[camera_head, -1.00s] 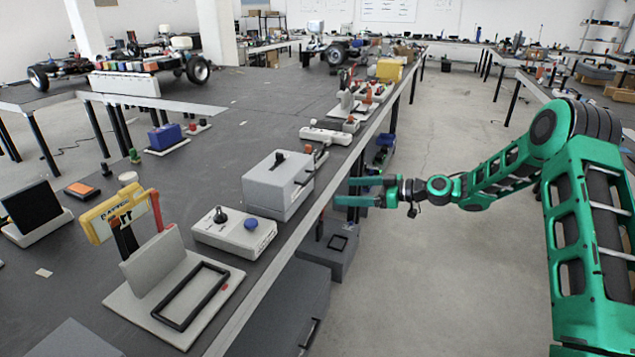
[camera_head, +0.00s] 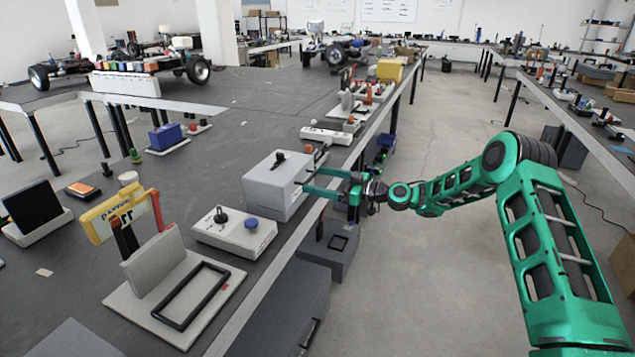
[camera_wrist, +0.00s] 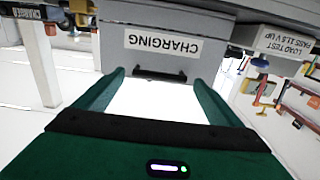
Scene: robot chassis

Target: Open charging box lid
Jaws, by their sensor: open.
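The charging box (camera_head: 270,190) is a grey block near the table's right edge. Its lid looks closed, with a dark knob on top. In the wrist view, which looks upside down, the box front (camera_wrist: 118,42) carries a CHARGING label and a black bar handle (camera_wrist: 160,74). My gripper (camera_head: 309,179) is open at the box's right side. In the wrist view the handle lies between the tips of my gripper (camera_wrist: 159,78), with a gap to each finger. I cannot tell whether the fingertips reach as far as the handle.
A control box with a blue knob (camera_head: 235,234) stands just nearer than the charging box. A white power strip (camera_head: 326,135) lies beyond it. A grey case (camera_head: 335,262) sits below the table edge. The floor aisle (camera_head: 425,270) is clear.

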